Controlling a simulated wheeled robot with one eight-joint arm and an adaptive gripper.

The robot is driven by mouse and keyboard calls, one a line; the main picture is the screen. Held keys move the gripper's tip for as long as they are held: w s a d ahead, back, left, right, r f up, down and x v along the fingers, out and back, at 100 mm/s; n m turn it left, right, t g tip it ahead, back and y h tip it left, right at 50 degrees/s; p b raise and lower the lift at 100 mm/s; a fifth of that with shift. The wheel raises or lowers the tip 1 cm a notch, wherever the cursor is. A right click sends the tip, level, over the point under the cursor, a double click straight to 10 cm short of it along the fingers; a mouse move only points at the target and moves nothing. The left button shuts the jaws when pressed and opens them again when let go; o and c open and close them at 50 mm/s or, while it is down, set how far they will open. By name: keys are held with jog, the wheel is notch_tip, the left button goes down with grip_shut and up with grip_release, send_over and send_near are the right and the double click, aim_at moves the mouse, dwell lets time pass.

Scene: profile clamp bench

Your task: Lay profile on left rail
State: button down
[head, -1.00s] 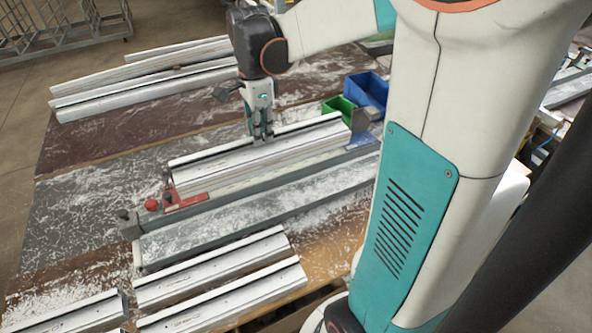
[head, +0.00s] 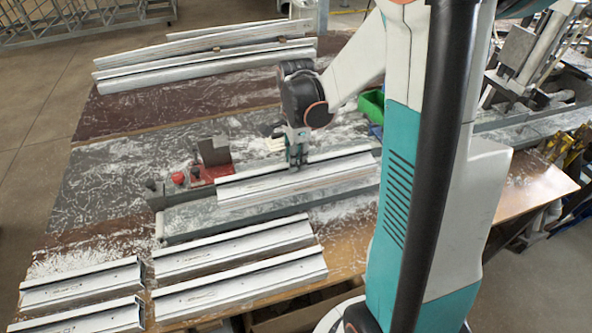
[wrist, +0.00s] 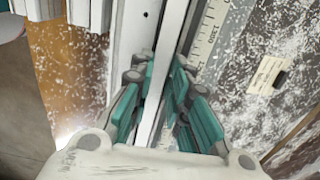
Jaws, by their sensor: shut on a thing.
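A long pale metal profile (head: 320,181) is in my gripper (head: 297,158), in the middle of the head view. The fingers are shut on its upright flange, near its middle. In the wrist view the profile (wrist: 129,40) runs up the picture, with its flange between the teal finger pads (wrist: 163,85). The profile lies in front of the red clamp (head: 212,173) and over the grey bench fixture (head: 190,221); I cannot tell whether it touches the fixture. No part in view is clearly marked as the left rail.
Several profiles lie at the table's front left (head: 240,285), and more lie at the back (head: 200,68). A green bin (head: 371,104) stands behind my arm. In the wrist view, a ruler (wrist: 208,45) runs beside the profile. Metal shavings cover the table.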

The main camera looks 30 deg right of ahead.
jog(key=shift+f+b, duration=0.55)
jog(key=shift+f, duration=1.45)
jog(key=shift+f, duration=0.15)
jog(key=c, duration=1.5)
grip_release()
jog(key=shift+c, duration=0.2)
notch_tip(320, 180, up, 12)
jog(key=p, duration=0.3)
